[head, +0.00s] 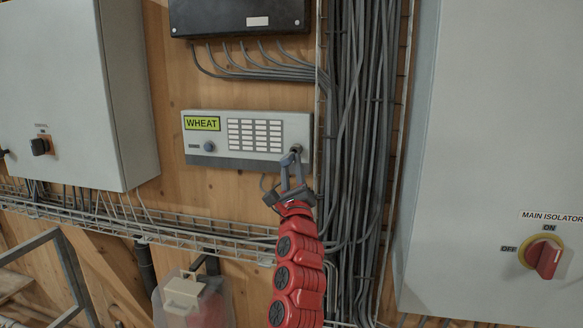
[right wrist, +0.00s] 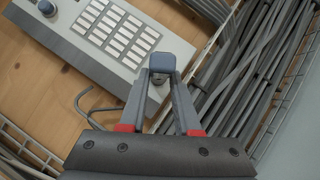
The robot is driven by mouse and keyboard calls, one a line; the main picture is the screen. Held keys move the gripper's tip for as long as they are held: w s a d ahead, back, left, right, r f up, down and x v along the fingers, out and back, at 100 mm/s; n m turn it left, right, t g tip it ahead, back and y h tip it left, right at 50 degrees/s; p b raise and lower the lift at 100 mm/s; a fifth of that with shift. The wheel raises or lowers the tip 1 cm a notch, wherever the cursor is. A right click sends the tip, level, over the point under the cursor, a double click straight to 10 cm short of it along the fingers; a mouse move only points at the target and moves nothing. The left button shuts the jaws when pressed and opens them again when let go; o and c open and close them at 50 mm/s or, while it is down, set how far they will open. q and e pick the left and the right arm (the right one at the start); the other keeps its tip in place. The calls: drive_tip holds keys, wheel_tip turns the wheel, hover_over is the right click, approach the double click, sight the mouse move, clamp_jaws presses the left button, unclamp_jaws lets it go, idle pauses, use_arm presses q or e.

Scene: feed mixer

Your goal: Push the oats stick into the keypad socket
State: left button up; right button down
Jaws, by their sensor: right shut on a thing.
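The keypad (head: 220,160) is a pale grey box on the wooden wall, with a green display reading WHEAT, a block of white keys and a blue knob at its left. My right gripper (head: 290,162) is at the keypad's lower right end, shut on a small blue-grey stick (right wrist: 162,63). A dark round spot (head: 296,148) shows at the fingertips, likely the socket or the stick's end. The right wrist view also shows the keypad (right wrist: 80,50). No label on the stick is readable. The fingers hide how far it sits in the socket. My left gripper is not in view.
A thick bundle of grey cables (head: 355,130) runs down just right of the keypad. A wire tray (head: 140,230) crosses below. A black box (head: 240,18) is above. Grey cabinets stand left (head: 70,90) and right (head: 490,110), the right one with a red isolator switch (head: 545,258).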

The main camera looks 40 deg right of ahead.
drive_tip(key=shift+w+d+p, duration=0.75)
drive_tip(key=shift+d, duration=0.1)
idle(0.9)
drive_tip(key=shift+r+p, duration=0.1)
drive_tip(key=shift+p, duration=0.55)
idle(1.3)
drive_tip(key=shift+w+d+p, duration=0.5)
drive_tip(key=shift+w+d, duration=0.1)
drive_tip(key=shift+d, duration=0.1)
idle(0.6)
drive_tip(key=c, duration=0.5)
unclamp_jaws()
drive_tip(key=shift+c, duration=0.2)
